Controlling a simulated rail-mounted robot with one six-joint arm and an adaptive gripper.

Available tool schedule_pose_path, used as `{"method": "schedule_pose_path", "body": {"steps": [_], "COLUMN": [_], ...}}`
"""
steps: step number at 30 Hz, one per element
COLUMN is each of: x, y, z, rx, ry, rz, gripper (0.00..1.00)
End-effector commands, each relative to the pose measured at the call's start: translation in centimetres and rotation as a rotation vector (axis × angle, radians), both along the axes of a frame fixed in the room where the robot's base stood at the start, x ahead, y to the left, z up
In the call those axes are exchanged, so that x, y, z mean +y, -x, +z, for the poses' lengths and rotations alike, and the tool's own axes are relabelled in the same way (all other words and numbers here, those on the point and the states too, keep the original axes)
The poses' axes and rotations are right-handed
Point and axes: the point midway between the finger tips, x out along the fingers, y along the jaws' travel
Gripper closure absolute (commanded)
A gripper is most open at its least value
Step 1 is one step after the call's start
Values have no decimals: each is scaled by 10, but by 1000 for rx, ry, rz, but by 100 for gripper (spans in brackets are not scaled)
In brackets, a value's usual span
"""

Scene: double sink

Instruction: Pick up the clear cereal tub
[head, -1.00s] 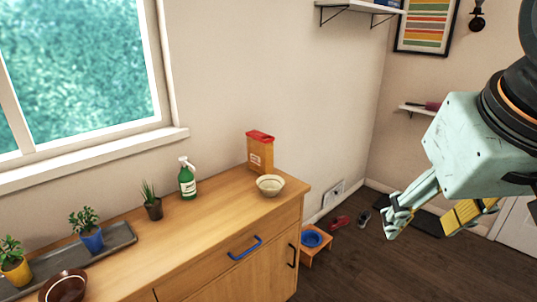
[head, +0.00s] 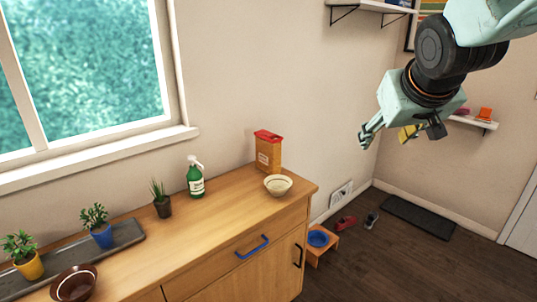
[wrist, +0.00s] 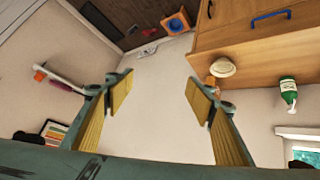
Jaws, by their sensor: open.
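The cereal tub (head: 268,153) stands upright at the back right of the wooden counter, against the wall. It looks filled with orange-brown contents, with a red lid and a pale label. In the wrist view it is largely hidden near the right finger, beside the bowl. My gripper (head: 388,135) is in the air to the right of the tub and higher than it, well apart from it. In the wrist view my gripper (wrist: 160,92) has its two yellow-padded fingers wide apart, with only wall between them.
A cream bowl (head: 278,185) sits just in front of the tub. A green spray bottle (head: 195,180) and a small potted plant (head: 161,200) stand to the left. A wall shelf (head: 368,6) hangs above right. The air between gripper and tub looks clear.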

Motion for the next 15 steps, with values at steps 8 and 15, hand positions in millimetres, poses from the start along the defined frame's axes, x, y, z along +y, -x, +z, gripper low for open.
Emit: {"method": "schedule_pose_path", "body": {"steps": [8, 15], "x": [9, 21], "y": [-75, -134], "z": [-4, -12], "rx": [-77, -144], "ry": [8, 6], "rz": [52, 102], "gripper": [50, 50]}}
